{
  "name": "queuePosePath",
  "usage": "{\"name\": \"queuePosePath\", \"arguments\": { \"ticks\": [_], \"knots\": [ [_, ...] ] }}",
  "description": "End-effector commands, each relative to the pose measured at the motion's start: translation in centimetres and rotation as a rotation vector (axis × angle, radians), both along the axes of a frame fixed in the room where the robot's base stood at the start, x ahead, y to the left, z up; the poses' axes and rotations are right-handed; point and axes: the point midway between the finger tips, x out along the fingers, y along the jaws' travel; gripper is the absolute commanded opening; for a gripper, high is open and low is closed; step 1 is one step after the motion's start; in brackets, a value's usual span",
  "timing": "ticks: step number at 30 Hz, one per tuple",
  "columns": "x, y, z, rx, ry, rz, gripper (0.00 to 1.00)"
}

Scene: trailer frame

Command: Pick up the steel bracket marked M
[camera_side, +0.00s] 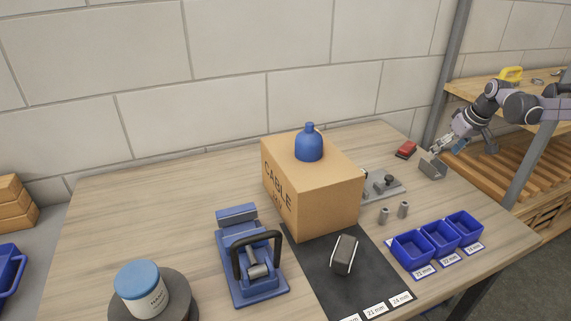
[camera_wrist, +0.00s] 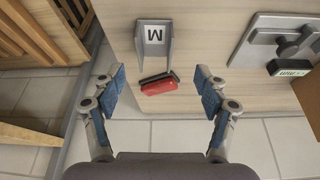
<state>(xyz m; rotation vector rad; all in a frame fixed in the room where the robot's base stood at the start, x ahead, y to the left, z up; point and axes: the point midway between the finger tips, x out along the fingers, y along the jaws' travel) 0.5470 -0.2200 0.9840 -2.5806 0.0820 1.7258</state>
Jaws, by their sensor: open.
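The steel bracket marked M (camera_wrist: 154,42) lies on the table near its edge in the wrist view. It is grey, with a white label bearing a black M, which appears upside down. In the side view the bracket (camera_side: 433,166) sits at the right part of the table, its label not readable. My gripper (camera_wrist: 161,82) is open and empty, its blue-padded fingers spread wide to the left and right, below the bracket in the wrist picture. In the side view my gripper (camera_side: 447,147) is above and close to the bracket; I cannot tell the exact gap.
A red object (camera_wrist: 159,82) lies beside the bracket; it also shows in the side view (camera_side: 405,149). A metal fixture plate (camera_side: 384,186) is left of the bracket. A cardboard box (camera_side: 310,187) with a blue bottle (camera_side: 309,143) stands further left. Blue bins (camera_side: 412,251) line the front right.

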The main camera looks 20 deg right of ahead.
Motion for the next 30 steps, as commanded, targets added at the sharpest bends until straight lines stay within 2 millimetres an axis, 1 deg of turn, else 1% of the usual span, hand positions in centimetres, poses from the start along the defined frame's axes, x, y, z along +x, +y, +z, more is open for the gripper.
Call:
{"name": "queuePosePath", "arguments": {
  "ticks": [1,3,11,17,21,24,30],
  "knots": [
    [0.4,0.0,-0.7,0.000,0.000,0.001,0.74],
    [0.6,0.0,-1.4,0.000,0.000,0.001,0.74],
    [1.3,-0.3,-2.8,0.000,0.000,0.000,0.74],
    [2.5,-1.0,-5.0,-0.001,-0.001,0.000,0.74],
    [3.0,-0.9,-6.4,0.000,-0.001,0.001,0.74],
    [3.2,-1.0,-6.7,-0.001,-0.001,0.000,0.74],
    [3.2,-0.9,-6.8,-0.001,-0.001,0.000,0.74]
  ]
}}
